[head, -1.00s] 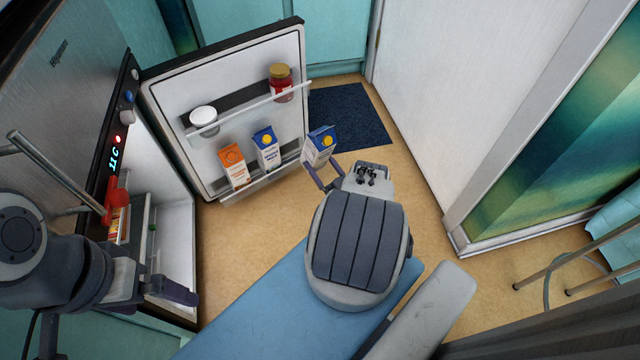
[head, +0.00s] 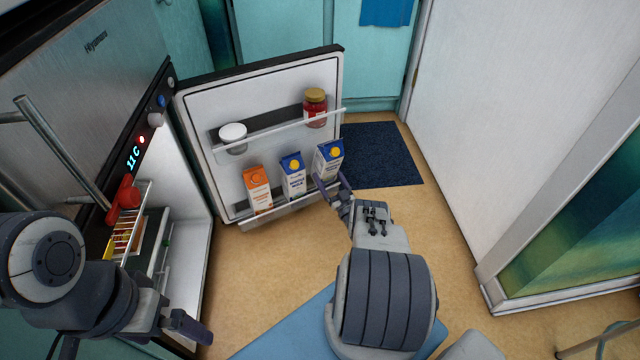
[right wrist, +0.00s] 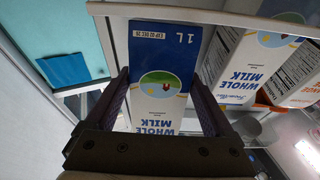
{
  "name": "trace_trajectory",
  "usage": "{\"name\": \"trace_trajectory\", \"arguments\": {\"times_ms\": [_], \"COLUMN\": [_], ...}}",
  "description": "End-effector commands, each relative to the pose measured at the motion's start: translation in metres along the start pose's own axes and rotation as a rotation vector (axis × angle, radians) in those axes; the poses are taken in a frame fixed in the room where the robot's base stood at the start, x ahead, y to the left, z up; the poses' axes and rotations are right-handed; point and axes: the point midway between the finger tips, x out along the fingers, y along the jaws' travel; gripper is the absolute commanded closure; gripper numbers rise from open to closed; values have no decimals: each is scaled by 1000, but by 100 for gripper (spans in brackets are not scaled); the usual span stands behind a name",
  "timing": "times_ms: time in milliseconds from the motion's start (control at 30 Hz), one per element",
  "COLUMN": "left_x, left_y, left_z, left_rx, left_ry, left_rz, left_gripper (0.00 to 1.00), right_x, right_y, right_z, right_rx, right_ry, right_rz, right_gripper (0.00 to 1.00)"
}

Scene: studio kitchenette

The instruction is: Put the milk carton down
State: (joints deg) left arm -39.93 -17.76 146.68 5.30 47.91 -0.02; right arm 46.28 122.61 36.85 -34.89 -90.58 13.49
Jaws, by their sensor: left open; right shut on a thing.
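The blue-and-white milk carton (head: 328,157) is upright at the right end of the fridge door's lower rack (head: 290,213). I cannot tell whether it rests on the rack floor. My right gripper (head: 333,186) is shut on it. In the right wrist view, the carton (right wrist: 163,62) stands between the two fingers of my right gripper (right wrist: 163,98). A second milk carton (head: 293,177) stands close to its left, also visible in the wrist view (right wrist: 243,62). My left gripper (head: 188,326) is open and empty, low at left near the fridge.
An orange carton (head: 257,189) stands left in the same rack. The upper rack holds a white-lidded tub (head: 233,138) and a red jar (head: 315,108). The fridge door (head: 200,110) is open. A dark mat (head: 380,155) lies on the floor right of it.

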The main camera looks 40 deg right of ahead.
Motion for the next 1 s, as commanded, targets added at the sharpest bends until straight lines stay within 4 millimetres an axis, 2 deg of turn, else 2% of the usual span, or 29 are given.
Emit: {"name": "trace_trajectory", "arguments": {"times_ms": [133, 300, 400, 633, 767, 800, 867, 1000], "left_x": [9, 32, 18, 10, 11, 17, 24, 26], "left_y": [-1, -2, -1, -1, -1, -1, -2, -2], "left_z": [0, 2, 1, 0, 0, 1, 1, 2], "left_rx": [0, 0, 0, 0, 0, 0, 0, 0], "left_ry": [0, 0, -1, 1, 0, 1, 0, 0], "left_rz": [0, 0, 0, 0, 0, 0, 0, 0], "left_gripper": [0, 0, 0, 0, 0, 0, 0, 0], "right_x": [2, 0, 9, 19, 24, 20, 17, 16], "right_y": [1, 2, 4, 4, 3, 3, 3, 3], "right_z": [6, 32, 23, 22, 24, 32, 40, 43], "right_rx": [-5, -5, -2, -5, -7, -5, -6, -5], "right_ry": [12, 11, -42, -193, -281, -294, -290, -288], "right_rz": [-2, -2, 2, 3, 5, 5, 5, 6], "right_gripper": [100, 100, 100, 100, 100, 100, 100, 100]}}
